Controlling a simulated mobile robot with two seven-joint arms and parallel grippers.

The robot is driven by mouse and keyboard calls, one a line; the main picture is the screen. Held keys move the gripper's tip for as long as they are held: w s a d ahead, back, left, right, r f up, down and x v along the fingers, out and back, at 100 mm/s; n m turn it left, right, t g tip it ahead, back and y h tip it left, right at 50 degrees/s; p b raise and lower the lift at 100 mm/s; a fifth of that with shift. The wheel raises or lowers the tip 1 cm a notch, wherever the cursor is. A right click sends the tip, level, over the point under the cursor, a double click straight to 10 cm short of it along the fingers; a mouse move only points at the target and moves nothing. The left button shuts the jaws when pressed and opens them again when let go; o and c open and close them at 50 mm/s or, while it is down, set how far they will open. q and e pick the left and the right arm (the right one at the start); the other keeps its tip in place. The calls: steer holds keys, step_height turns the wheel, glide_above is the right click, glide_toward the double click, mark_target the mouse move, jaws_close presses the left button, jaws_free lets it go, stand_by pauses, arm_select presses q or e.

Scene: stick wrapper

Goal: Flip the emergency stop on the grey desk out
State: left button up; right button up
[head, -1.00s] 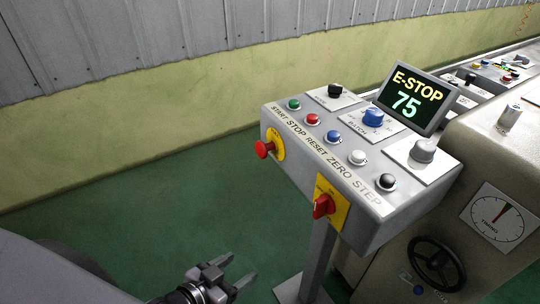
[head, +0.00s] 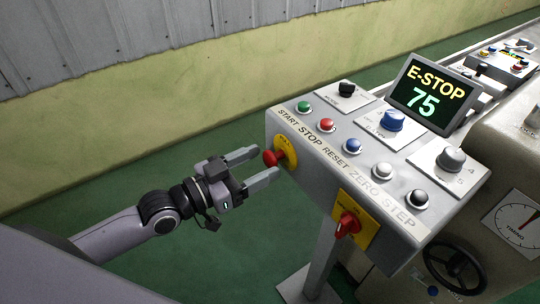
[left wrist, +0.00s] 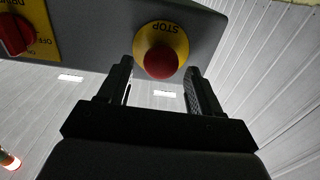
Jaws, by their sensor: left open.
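The emergency stop (head: 271,158) is a red mushroom button on a yellow round plate on the front left face of the grey desk (head: 310,170). The desk display (head: 433,91) reads "E-STOP" and "75". My left gripper (head: 262,166) is open, its two fingers pointing at the button, one on each side of it. In the left wrist view the red button (left wrist: 161,63) shows between the two fingertips (left wrist: 158,72), with gaps on both sides; I cannot tell how deep it sits between them. My right gripper is not in view.
A red rotary switch (head: 347,224) on a yellow plate sits to the right on the same face. Several coloured buttons and knobs cover the desk top. A handwheel (head: 455,272) stands at lower right. The green floor left of the desk is clear.

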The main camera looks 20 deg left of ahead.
mark_target(266, 160)
arm_select(q)
steer(key=shift+x, duration=1.65)
